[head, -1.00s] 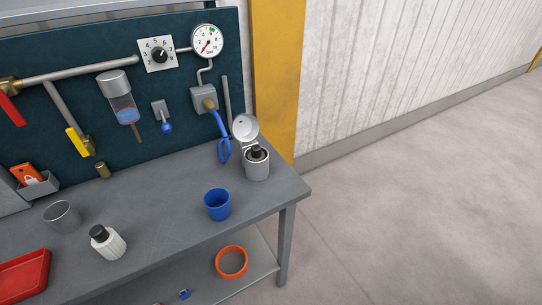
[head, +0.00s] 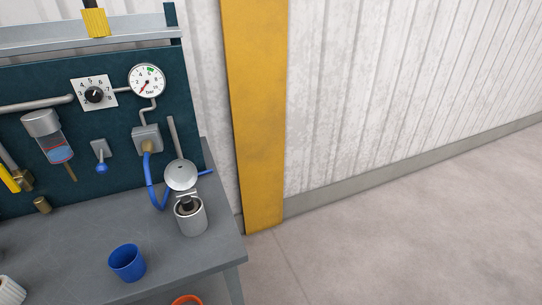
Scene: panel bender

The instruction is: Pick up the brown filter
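A small brown cylinder (head: 42,205), which looks like the brown filter, shows at the left of the head view, by the lower edge of the dark panel. I cannot tell whether it stands on the bench or sits against the panel. A thin brownish tube (head: 72,172) hangs under the clear bowl (head: 59,150) on the panel. Neither of my grippers is in view.
The grey bench (head: 85,262) bears a blue cup (head: 127,262) and a metal canister (head: 190,217) with its lid raised. A blue hose (head: 150,182) hangs from the panel (head: 95,190). A yellow post (head: 257,130) stands right of the bench. Open floor (head: 420,230) lies further right.

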